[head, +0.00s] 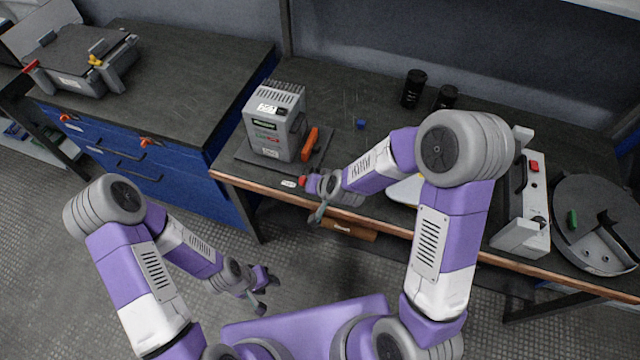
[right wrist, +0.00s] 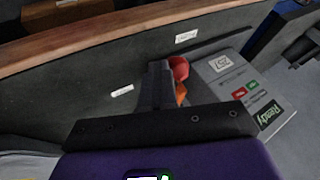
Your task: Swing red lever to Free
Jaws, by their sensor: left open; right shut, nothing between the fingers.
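A grey box unit (head: 275,125) with a Ready label stands on the bench; its labelled face also shows in the right wrist view (right wrist: 228,75). An orange-red lever (head: 310,145) stands upright at its right side. A red knob (head: 302,181) lies at the bench's front edge, beside my right gripper (head: 314,190). In the right wrist view, the shut fingers (right wrist: 160,88) are empty and partly cover the red knob (right wrist: 179,68) and an orange part (right wrist: 181,94). Whether they touch is unclear. My left gripper (head: 265,290) is open, low over the floor.
A wooden bench edge (head: 245,190) runs in front of the unit. Black cylinders (head: 414,88) stand farther back, and a small blue piece (head: 361,124) lies mid-bench. A white fixture (head: 527,195) stands to the right. Another grey device (head: 75,65) sits on the left cabinet.

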